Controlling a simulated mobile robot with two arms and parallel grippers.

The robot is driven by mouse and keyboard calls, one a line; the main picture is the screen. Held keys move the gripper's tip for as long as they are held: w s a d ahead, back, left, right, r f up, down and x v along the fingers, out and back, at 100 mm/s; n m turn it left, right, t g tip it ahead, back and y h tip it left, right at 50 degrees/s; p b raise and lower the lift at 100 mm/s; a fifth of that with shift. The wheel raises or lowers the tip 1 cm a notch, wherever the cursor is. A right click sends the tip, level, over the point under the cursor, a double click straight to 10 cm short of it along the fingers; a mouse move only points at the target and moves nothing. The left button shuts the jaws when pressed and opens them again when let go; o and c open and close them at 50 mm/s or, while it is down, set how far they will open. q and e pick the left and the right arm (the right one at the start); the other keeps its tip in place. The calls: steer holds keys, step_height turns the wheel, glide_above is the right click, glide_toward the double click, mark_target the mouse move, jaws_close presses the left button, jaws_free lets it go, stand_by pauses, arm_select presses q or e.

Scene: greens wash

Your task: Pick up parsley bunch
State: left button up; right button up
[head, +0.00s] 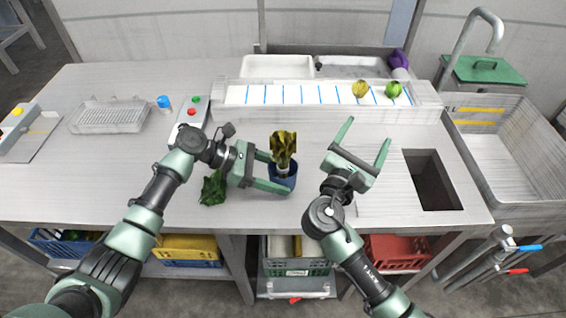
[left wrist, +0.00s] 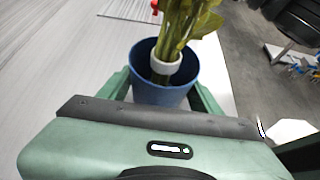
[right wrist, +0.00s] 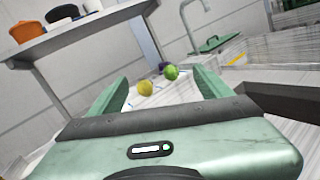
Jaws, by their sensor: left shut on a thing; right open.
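A dark green leafy bunch (head: 213,188), which looks like the parsley, lies on the table just left of and below my left gripper. My left gripper (head: 279,174) is shut on a blue cup (head: 284,180), its fingers on either side. In the left wrist view the blue cup (left wrist: 160,93) sits between both fingers. A yellow-green leafy bunch (head: 283,148) with a white band stands upright in the cup. My right gripper (head: 368,138) is open and empty over the table, right of the cup. The right wrist view shows nothing between its fingers.
A white conveyor-like strip with blue lines (head: 300,95) runs along the back, with a yellow head (head: 360,88) and a green head (head: 393,88) on it. A dark rectangular opening (head: 430,180) is at right. A grey rack (head: 110,116) stands at left.

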mark_target(283, 154)
steer(key=s+a+f, duration=0.2)
steer(key=s+a+f+g, duration=0.1)
steer(key=s+f, duration=0.1)
steer(key=s+a+f+g, duration=0.1)
steer(key=s+a+f, duration=0.1)
steer(key=s, duration=0.1)
steer(key=shift+a+f+n+y, duration=0.1)
steer(key=shift+a+n+y, duration=0.25)
steer(key=shift+n+y, duration=0.45)
steer(key=shift+n, duration=0.1)
steer(key=s+a, duration=0.1)
steer(key=s+a+f, duration=0.1)
steer(key=s+a, duration=0.1)
steer(key=shift+f, duration=0.1)
steer(key=s+a+r+n+t+y, duration=0.4)
steer(key=a+r+n+y, duration=0.35)
steer(key=a, duration=0.25)
steer(key=shift+y, duration=0.35)
steer(key=w, duration=0.6)
steer(key=shift+w+a+f, duration=0.1)
steer(key=shift+w+a, duration=0.05)
steer(key=shift+a, duration=0.15)
steer(key=w, duration=0.5)
steer(key=shift+w+d+f, duration=0.2)
steer(key=shift+w, duration=0.1)
jaws_close()
